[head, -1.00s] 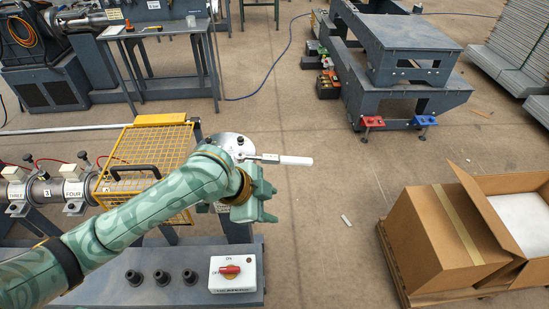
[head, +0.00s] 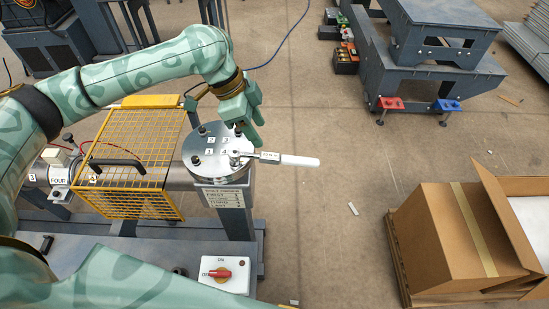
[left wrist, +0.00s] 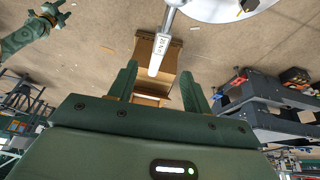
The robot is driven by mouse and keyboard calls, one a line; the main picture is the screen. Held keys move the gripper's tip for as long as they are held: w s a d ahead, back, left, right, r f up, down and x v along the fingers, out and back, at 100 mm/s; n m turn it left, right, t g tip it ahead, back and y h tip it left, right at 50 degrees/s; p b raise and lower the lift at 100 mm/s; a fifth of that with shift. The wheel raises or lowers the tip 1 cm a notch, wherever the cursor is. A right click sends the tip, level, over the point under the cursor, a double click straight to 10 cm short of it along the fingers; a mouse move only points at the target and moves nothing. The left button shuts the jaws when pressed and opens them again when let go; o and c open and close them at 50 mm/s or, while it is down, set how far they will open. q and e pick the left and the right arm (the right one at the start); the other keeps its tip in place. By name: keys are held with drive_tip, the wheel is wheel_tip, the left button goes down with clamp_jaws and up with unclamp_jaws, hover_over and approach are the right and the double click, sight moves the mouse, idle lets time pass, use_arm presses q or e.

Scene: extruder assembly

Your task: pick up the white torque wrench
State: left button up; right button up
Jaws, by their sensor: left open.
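The white torque wrench (head: 298,161) lies level on top of the round grey flanged plate (head: 205,165). Its head sits at a bolt by label 4, and its white handle sticks out to the right past the edge. My left gripper (head: 254,118) is above and behind the wrench, apart from it, with fingers pointing down. In the left wrist view the fingers (left wrist: 158,72) are open and empty, and the wrench handle (left wrist: 157,58) shows in line with the gap between them. My right gripper (left wrist: 54,14) shows small at the upper left there; its jaw state is unclear.
A yellow mesh guard (head: 125,165) stands left of the plate, and a switch box (head: 225,274) with a red knob is in front. An open cardboard box (head: 455,235) stands on a pallet at right. The floor under the wrench handle is clear.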

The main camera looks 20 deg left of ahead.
use_arm(q)
hover_over(274, 155)
drive_tip(key=a, duration=0.2)
wheel_tip(274, 155, down, 4)
drive_tip(key=shift+d+f+b, duration=0.1)
drive_tip(key=shift+f+b, duration=0.55)
drive_tip(key=shift+f, duration=0.1)
drive_tip(key=b+x, duration=0.1)
drive_tip(key=x, duration=0.3)
drive_tip(key=shift+s+d+f+b, duration=0.1)
drive_tip(key=shift+s+f+b, duration=0.05)
drive_tip(key=shift+f+b, duration=0.25)
drive_tip(key=shift+r, duration=0.1)
clamp_jaws()
